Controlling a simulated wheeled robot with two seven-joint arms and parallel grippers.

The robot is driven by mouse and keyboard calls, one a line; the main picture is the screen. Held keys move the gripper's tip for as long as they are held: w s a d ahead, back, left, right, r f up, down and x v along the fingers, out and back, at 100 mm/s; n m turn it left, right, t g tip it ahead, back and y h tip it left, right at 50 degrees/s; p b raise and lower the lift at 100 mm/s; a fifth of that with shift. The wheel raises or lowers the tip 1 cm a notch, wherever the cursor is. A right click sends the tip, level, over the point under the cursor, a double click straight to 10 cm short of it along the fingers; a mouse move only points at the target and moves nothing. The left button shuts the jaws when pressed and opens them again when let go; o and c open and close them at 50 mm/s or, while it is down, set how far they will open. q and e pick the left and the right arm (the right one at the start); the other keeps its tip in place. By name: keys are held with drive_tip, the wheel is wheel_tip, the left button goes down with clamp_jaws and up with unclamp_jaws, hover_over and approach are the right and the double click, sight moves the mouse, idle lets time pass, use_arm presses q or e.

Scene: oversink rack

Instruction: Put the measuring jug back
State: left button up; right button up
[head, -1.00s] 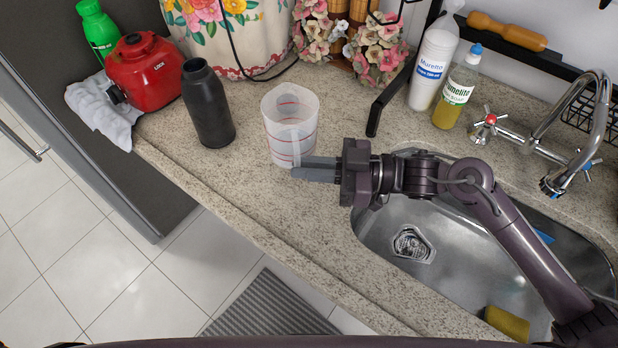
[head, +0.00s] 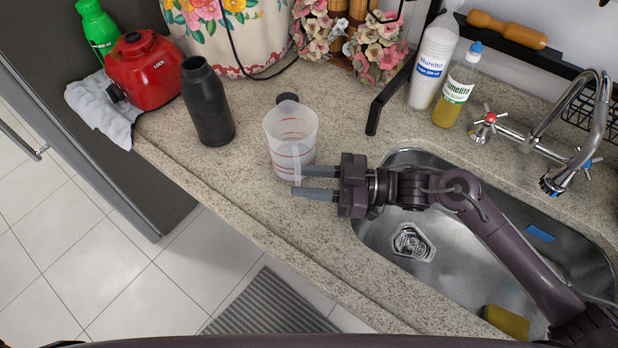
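The measuring jug (head: 284,145) is clear plastic with red level lines. It stands upright on the speckled worktop, left of the sink. Its handle (head: 297,163) faces the front of the worktop. My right gripper (head: 309,182) is open beside the jug, coming from the right. Its two fingers are spread apart and point left; the upper tip is close to the handle and the lower tip is below it. I cannot tell whether either finger touches the jug. My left gripper is not in view.
A black bottle (head: 207,103) stands left of the jug, and a small dark round thing (head: 287,98) just behind it. A black rack leg (head: 391,92) and the sink (head: 465,262) are to the right. The worktop's front strip (head: 250,205) is clear.

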drive_tip(key=shift+d+r, duration=0.1)
drive_tip(key=shift+d, duration=0.1)
drive_tip(key=d, duration=0.2)
drive_tip(key=d+b, duration=0.1)
drive_tip(key=d, duration=0.3)
drive_tip(key=shift+s+d, duration=0.15)
drive_tip(key=shift+s, duration=0.2)
drive_tip(key=shift+d, duration=0.4)
drive_tip(key=shift+r, duration=0.15)
